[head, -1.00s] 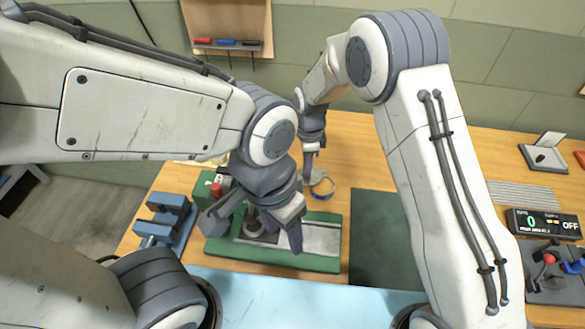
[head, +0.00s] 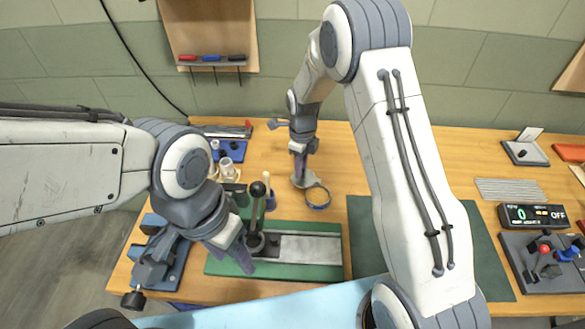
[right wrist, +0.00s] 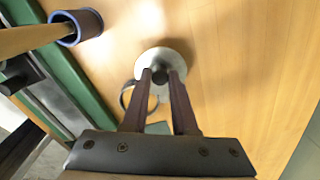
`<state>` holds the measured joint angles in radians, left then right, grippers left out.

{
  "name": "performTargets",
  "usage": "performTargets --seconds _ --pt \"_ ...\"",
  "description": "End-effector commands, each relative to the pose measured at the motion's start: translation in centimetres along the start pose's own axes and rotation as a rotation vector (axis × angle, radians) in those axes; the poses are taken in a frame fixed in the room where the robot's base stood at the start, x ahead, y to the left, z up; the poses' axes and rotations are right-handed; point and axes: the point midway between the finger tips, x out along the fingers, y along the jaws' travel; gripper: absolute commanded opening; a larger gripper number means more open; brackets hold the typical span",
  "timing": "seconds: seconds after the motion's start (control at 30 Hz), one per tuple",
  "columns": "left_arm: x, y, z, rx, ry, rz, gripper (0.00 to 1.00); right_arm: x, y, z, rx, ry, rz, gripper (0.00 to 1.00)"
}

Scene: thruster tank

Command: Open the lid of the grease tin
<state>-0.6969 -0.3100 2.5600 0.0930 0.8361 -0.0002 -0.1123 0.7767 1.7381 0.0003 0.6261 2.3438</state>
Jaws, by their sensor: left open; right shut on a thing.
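My right gripper (head: 299,172) is shut on the dark knob of the round grey lid (right wrist: 181,52). The lid sits off to one side of the tin's ring, not centred over it. I cannot tell how high it is above the table. My left gripper (head: 238,252) is open and empty, over the front left of the fixture, far from the tin.
A green-based fixture (head: 320,270) with a metal plate and an upright black-knobbed lever (head: 258,190) stands in front of the tin. A blue vise (head: 170,270) is at the left. A dark green mat (head: 365,240) lies at the right. The table right of the tin is clear.

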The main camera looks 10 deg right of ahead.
Motion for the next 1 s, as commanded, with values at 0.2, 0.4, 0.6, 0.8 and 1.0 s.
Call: performTargets --seconds 0.2,0.4,0.6,0.8,1.0 --pt "0.0 0.0 0.0 0.0 0.0 0.0 0.58 -0.1 -0.3 -0.2 0.018 -0.002 -0.002 0.0" --pt "0.0 0.0 0.0 0.0 0.0 0.0 0.58 -0.1 -0.3 -0.2 0.017 -0.001 -0.002 0.0" --pt "0.0 0.0 0.0 0.0 0.0 0.0 0.58 -0.1 -0.3 -0.2 0.017 -0.001 -0.001 0.57" --pt "0.0 0.0 0.0 0.0 0.0 0.0 0.58 0.0 -0.2 -0.3 0.017 0.0 0.0 0.57" --pt "0.3 0.0 0.0 0.0 0.0 0.0 0.58 -1.1 -0.3 -0.2 0.016 -0.002 -0.002 0.57"
